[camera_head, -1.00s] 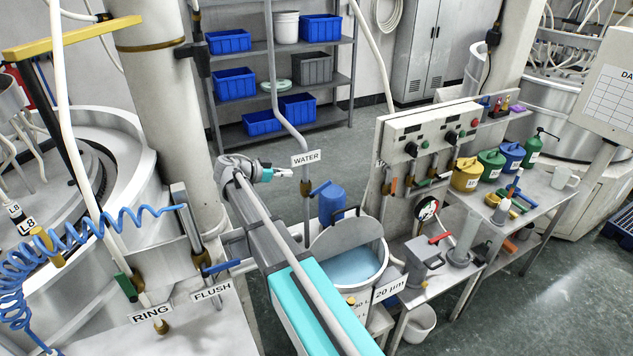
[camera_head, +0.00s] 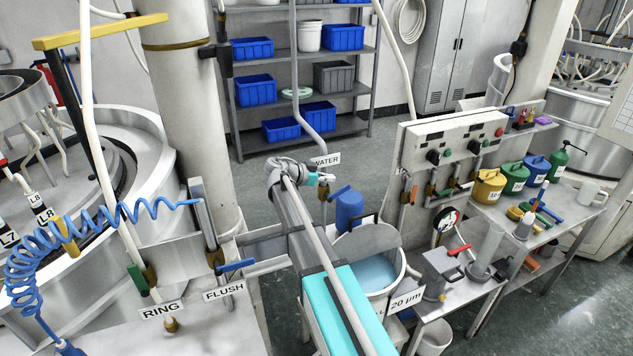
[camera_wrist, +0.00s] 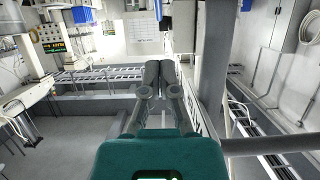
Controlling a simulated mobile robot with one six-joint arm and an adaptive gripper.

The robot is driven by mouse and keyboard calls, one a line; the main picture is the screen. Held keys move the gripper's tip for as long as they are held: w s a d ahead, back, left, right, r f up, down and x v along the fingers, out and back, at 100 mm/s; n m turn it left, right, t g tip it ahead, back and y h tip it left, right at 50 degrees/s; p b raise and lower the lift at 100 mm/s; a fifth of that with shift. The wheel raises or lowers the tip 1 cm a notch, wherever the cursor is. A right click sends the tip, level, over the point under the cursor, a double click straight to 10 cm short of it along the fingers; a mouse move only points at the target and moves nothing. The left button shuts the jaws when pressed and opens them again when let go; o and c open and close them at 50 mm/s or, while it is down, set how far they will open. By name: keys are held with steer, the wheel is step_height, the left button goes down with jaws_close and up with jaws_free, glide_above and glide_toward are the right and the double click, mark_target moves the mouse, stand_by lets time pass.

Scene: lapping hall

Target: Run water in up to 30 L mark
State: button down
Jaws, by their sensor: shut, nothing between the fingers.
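The WATER sign (camera_head: 326,160) hangs on a grey pipe. Below it is a brass tap (camera_head: 324,194) with a blue lever (camera_head: 340,191). My gripper (camera_head: 330,177) is just under the sign and above the tap in the head view; I cannot tell whether it touches either. In the wrist view its fingers (camera_wrist: 158,76) are together and empty. The round tub (camera_head: 400,268) below holds pale blue water (camera_head: 374,272). My arm covers the tub's left side and most of its litre label, so I cannot read the level. No stream of water is visible.
A blue canister (camera_head: 349,209) stands behind the tub. Left are the FLUSH (camera_head: 224,291) and RING (camera_head: 161,310) signs, with a blue-lever valve (camera_head: 236,266). A control panel (camera_head: 452,142) and bench (camera_head: 463,293) stand right. Open floor lies behind the pipe.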

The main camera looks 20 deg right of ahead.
mark_target(344, 187)
steer(key=shift+d+f, duration=0.5)
steer(key=shift+d, duration=0.2)
steer(key=shift+d+f+b, duration=0.25)
steer(key=shift+f+b, duration=0.7)
steer(key=shift+b, duration=0.3)
steer(key=shift+d+f+b, duration=0.35)
steer(key=shift+f+b, duration=0.2)
steer(key=shift+f, duration=0.05)
steer(key=shift+d+r+p, duration=0.1)
steer(key=shift+d+p, duration=0.1)
steer(key=shift+p, duration=0.25)
